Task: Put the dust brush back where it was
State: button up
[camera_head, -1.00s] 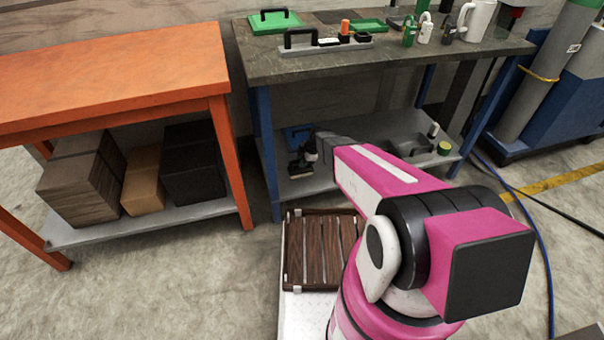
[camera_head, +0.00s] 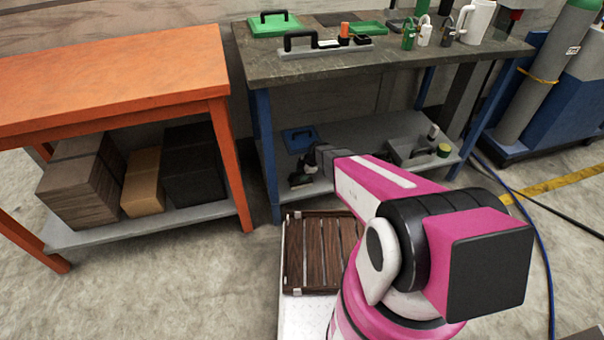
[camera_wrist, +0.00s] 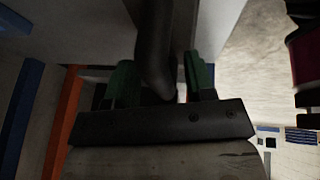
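The dust brush (camera_head: 301,178) is a small dark shape at the left end of the workbench's lower shelf (camera_head: 375,130). My gripper (camera_head: 311,160) is directly above it, low over the shelf, with my arm reaching in under the bench top. In the wrist view, the green-tipped fingers of my gripper (camera_wrist: 160,78) stand either side of the brush's thick dark handle (camera_wrist: 155,38).
A blue item (camera_head: 299,138) lies just behind the brush. A grey caddy (camera_head: 408,150) and a green-topped can (camera_head: 443,150) are at the shelf's right. The bench top (camera_head: 385,62) is close above my arm. A blue leg (camera_head: 266,150) bounds the left.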

jog(key=v, duration=1.2)
jog(key=s+d+r+m+h, duration=0.2)
jog(key=s+d+r+m, duration=0.5)
jog(key=s+r+m, duration=0.2)
jog(key=s+d+r+m+h, duration=0.3)
jog(key=s+d+r+m, duration=0.3)
jog(key=s+r+m, duration=0.3)
jog(key=m, duration=0.3)
jog(key=shift+d+m+g, duration=0.3)
jog(key=shift+d+g, duration=0.1)
jog(key=shift+r, duration=0.1)
